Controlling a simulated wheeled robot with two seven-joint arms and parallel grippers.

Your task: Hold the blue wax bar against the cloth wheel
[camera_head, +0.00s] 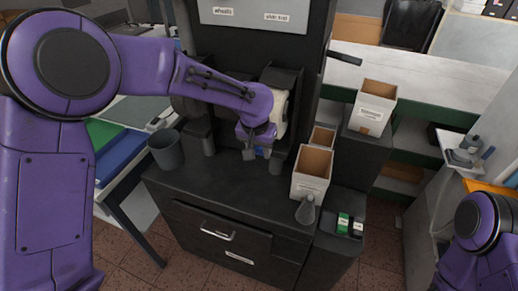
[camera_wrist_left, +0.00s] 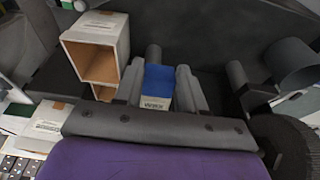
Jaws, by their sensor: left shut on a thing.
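The blue wax bar (camera_head: 262,152) shows as a small blue patch below my purple left wrist in the head view. In the left wrist view the blue bar (camera_wrist_left: 158,79), with a white label at its near end, sits between two grey fingers. My left gripper (camera_head: 261,157) is shut on it above the dark bench top. The cream cloth wheel (camera_head: 281,115) is just behind and right of my left wrist, partly hidden by it. Whether the bar touches the wheel cannot be told. My right gripper is out of view; only part of my right arm shows at lower right.
A grey cup (camera_head: 166,149) stands at the bench's left. Open boxes (camera_head: 312,172) and (camera_head: 373,107) stand right of the wheel, with a grey cone-shaped thing (camera_head: 305,210) in front. A small green-and-white item (camera_head: 343,222) lies on the lower right ledge. The bench front (camera_head: 215,188) is clear.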

